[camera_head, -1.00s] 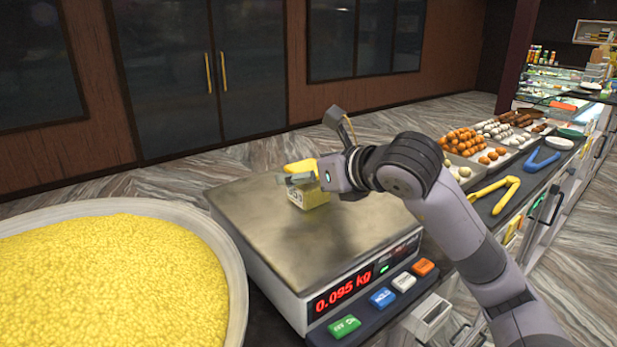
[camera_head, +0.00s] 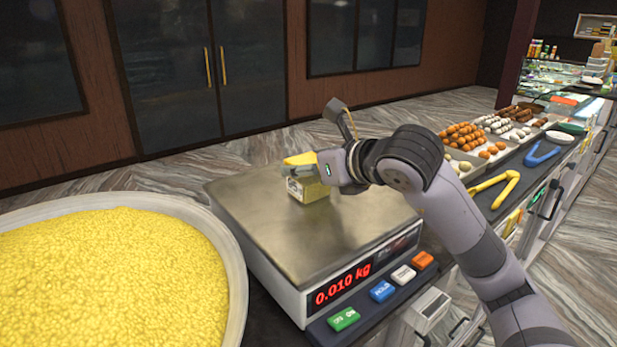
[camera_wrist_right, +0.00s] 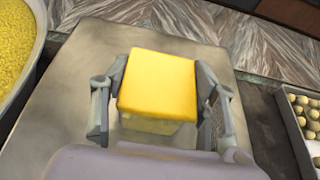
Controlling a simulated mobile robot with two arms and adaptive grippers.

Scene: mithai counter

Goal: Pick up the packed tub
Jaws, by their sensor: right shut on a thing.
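The packed tub (camera_head: 309,192) is a small pale box with a yellow top, at the middle of the scale's steel plate. In the right wrist view the tub (camera_wrist_right: 158,84) sits between the two fingers, its yellow top facing the camera. My right gripper (camera_head: 303,172) is shut on the tub from its sides and covers part of it in the head view. The scale's red display (camera_head: 342,284) reads 0.010 kg. Any gap between tub and plate is too small to tell. My left gripper is not in view.
A wide bowl of yellow sweets (camera_head: 238,262) stands left of the scale plate (camera_head: 270,235). Yellow tongs (camera_head: 497,187), blue tongs (camera_head: 541,155) and trays of round sweets (camera_head: 470,148) lie to the right along the counter.

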